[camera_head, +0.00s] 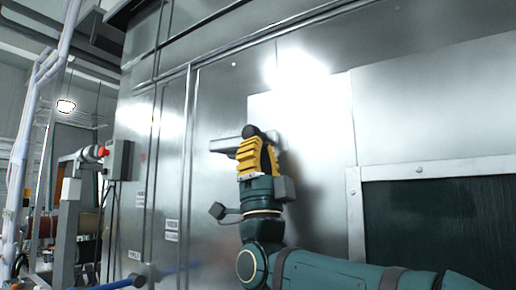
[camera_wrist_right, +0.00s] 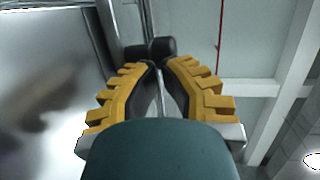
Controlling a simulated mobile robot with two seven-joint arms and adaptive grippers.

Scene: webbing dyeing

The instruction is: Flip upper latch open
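The upper latch (camera_head: 226,145) is a short grey horizontal bar on the steel door, with a black rounded end above my right gripper. My right gripper (camera_head: 256,142), with yellow ribbed fingers, is at the right end of this bar and hides part of it. In the right wrist view the fingers (camera_wrist_right: 160,66) lean in to a narrow gap just below the black latch end (camera_wrist_right: 161,47). A thin grey piece shows between them, and they look closed on the latch. My left gripper is not in view.
The steel cabinet wall (camera_head: 215,95) fills the middle. A framed dark window (camera_head: 425,215) is at the right. A grey box with a red knob (camera_head: 103,152) and white pipes (camera_head: 25,150) stand at the left. A red line (camera_wrist_right: 219,40) hangs in the wrist view.

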